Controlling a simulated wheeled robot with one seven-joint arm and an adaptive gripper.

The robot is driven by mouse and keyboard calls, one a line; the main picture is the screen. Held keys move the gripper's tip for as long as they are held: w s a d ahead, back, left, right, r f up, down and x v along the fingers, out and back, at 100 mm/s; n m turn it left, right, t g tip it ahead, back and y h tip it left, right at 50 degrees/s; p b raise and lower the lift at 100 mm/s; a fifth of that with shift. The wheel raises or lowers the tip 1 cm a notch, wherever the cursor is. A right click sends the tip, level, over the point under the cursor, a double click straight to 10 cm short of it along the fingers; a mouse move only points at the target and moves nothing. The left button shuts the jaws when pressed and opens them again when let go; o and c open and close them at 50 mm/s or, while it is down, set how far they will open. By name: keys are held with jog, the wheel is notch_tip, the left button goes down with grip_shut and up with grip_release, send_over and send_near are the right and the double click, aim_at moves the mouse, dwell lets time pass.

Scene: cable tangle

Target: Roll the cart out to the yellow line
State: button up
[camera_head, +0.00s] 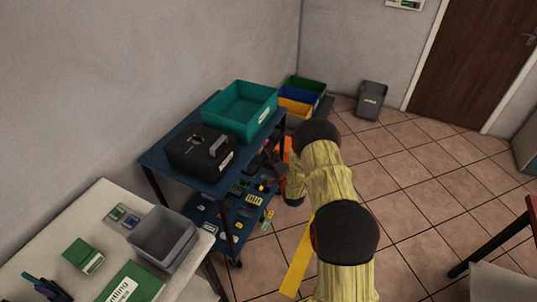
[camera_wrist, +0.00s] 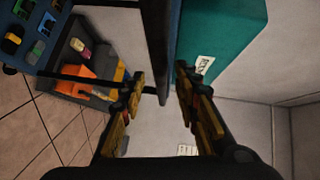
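The cart is a blue two-shelf trolley (camera_head: 150,158) against the wall. A black case (camera_head: 200,149) and a teal bin (camera_head: 240,108) stand on its top shelf. Its lower shelf (camera_head: 232,241) holds many small parts. The yellow line (camera_head: 298,262) is a strip on the tiles to the right of the cart, partly hidden by my arm. In the wrist view, my gripper (camera_wrist: 160,80) is open, with a finger on each side of the cart's dark top edge or bar (camera_wrist: 159,40). I cannot tell whether either finger touches it. In the head view my arm mostly hides the gripper.
A light table (camera_head: 90,210) with a grey bin (camera_head: 163,238) stands close to the cart at front left. Coloured crates (camera_head: 300,97) lie behind the cart, and a grey waste bin (camera_head: 371,100) stands near the door. The tiled floor (camera_head: 420,180) at right is mostly clear.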

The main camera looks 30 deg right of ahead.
jog(key=shift+w+d+f, duration=0.1)
jog(key=shift+w, duration=0.55)
jog(key=shift+w+d+f, duration=0.1)
jog(key=shift+w, duration=0.55)
jog(key=shift+c, duration=0.9)
grip_shut()
